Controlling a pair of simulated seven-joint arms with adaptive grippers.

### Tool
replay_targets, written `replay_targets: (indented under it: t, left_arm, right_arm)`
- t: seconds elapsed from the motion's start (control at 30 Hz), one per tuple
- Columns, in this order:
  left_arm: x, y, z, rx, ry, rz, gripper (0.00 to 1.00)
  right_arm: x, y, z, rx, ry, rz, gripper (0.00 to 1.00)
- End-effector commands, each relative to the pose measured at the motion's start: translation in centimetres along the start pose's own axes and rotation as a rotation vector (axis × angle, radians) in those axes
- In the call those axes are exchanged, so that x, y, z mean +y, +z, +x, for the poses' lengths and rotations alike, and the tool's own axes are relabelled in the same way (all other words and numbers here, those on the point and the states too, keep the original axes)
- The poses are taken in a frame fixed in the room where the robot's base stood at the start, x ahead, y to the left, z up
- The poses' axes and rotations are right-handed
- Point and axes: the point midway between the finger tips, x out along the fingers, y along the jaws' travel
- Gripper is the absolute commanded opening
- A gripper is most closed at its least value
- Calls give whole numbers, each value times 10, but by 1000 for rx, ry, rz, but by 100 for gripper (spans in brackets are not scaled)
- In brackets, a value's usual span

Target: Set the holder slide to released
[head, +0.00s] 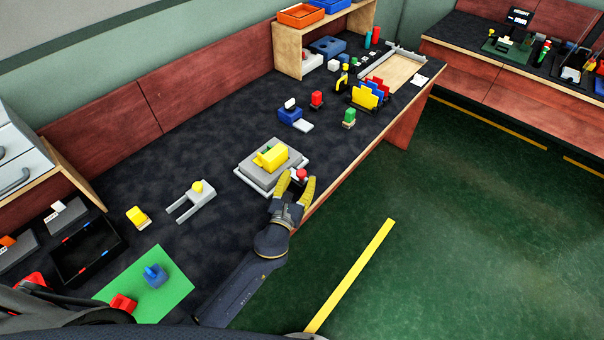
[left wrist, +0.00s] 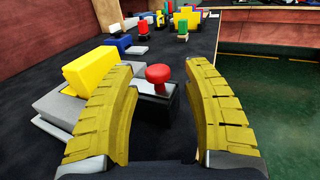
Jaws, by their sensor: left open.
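The holder is a grey stepped block (head: 250,172) on a pale plate near the bench's front edge, with a yellow block (head: 271,158) on it. A red round knob (head: 302,174) on a small dark base, apparently the holder slide, sits at its front right side. My left gripper (head: 298,179) is open, one finger on each side of the knob. In the left wrist view the knob (left wrist: 158,74) shows between the spread fingers with gaps on both sides. Whether the slide is set or released cannot be told. My right gripper is not in view.
A grey fork-shaped piece with a yellow knob (head: 197,187) lies to the left. A blue block with a white top (head: 291,114) and a green-topped piece (head: 349,117) stand behind. The bench's front edge is close to my left gripper. Dark bench surface is free around the holder.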

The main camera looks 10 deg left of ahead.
Motion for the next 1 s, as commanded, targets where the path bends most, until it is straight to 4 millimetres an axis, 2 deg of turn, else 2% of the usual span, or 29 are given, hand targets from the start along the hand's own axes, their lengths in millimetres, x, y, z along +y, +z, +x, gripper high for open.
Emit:
replay_targets:
  t: [0.2,0.5,0.7,1.0]
  left_arm:
    - [0,-1,-41,1,-1,0,50]
    - [0,1,-78,-2,-1,0,50]
    - [0,1,-88,-2,-1,-1,50]
    - [0,1,-89,-2,-1,0,50]
  right_arm:
    - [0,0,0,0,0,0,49]
    - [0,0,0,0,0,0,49]
    - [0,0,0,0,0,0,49]
    - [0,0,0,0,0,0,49]
